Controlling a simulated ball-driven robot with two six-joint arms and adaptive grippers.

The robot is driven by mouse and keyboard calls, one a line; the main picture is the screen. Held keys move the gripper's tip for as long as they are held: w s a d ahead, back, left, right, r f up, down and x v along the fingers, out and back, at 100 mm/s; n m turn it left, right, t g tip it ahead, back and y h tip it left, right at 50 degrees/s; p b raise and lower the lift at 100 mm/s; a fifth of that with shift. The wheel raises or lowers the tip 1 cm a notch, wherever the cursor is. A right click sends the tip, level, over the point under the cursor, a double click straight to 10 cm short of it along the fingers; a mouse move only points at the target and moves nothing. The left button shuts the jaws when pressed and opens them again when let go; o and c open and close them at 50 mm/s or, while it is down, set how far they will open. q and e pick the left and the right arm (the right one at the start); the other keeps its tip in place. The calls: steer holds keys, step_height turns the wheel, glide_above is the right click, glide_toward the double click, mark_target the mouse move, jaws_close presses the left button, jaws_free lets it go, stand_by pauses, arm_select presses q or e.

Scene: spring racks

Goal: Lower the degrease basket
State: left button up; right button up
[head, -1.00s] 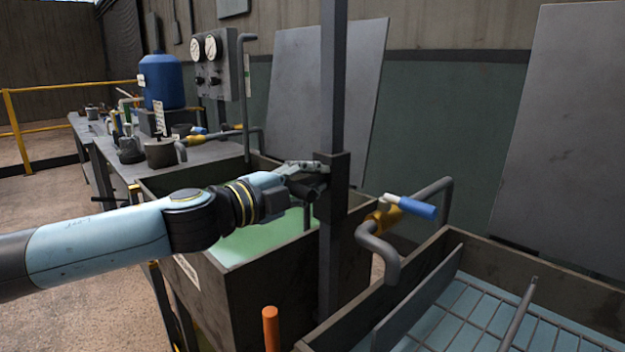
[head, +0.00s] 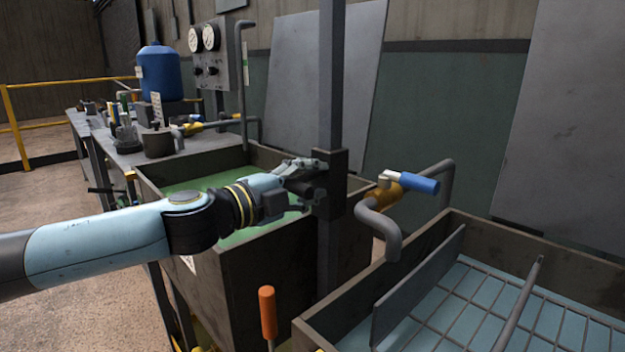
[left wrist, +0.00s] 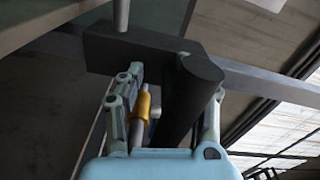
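My left gripper (head: 305,178) is at the dark carriage block (head: 332,186) on the upright post over the green-liquid tank (head: 275,262). In the left wrist view its two fingers (left wrist: 172,95) stand on either side of a dark round handle (left wrist: 178,105) that sticks out from the block. The right finger lies against the handle or very near it. A gap shows between the left finger and the handle, so the gripper looks open around it. I cannot make out the degrease basket; the tank wall and my arm hide much of the tank. My right gripper does not show.
A second tank with a wire grid (head: 480,312) stands at the right. A yellow valve with a blue handle (head: 412,182) and bent pipe is between the tanks. An orange-handled lever (head: 267,312) stands in front. A cluttered bench (head: 128,158) lies behind at left.

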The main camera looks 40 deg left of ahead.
arm_select(q)
steer(key=shift+r, duration=0.1)
steer(key=s+a, duration=0.1)
steer(key=s, duration=1.1)
stand_by(0.4)
